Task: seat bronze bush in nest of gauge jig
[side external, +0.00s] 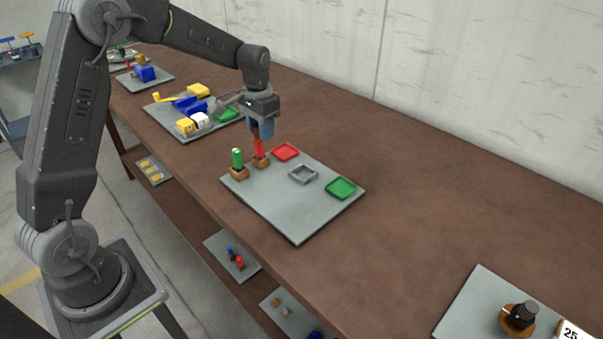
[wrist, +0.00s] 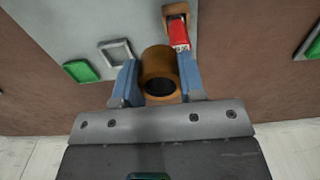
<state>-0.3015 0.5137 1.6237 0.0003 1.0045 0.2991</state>
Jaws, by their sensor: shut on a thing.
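The bronze bush (wrist: 160,62) is a brown ring with a dark bore. My gripper (wrist: 158,82) is shut on it, one blue finger on each side. In the side view the gripper (side external: 256,134) is above the grey jig plate (side external: 300,217), over the red plug gauge (side external: 259,148). The red gauge stands upright in a brown block (side external: 261,161) and also shows just beyond the bush in the wrist view (wrist: 179,34). A grey square frame, which looks like the nest (side external: 303,174), lies empty on the plate; the wrist view shows it left of the bush (wrist: 116,52).
A green plug gauge (side external: 237,158) stands in another brown block (side external: 239,173). A red tray (side external: 285,152) and a green tray (side external: 341,188) flank the frame. A plate with blue and yellow parts (side external: 190,104) lies behind.

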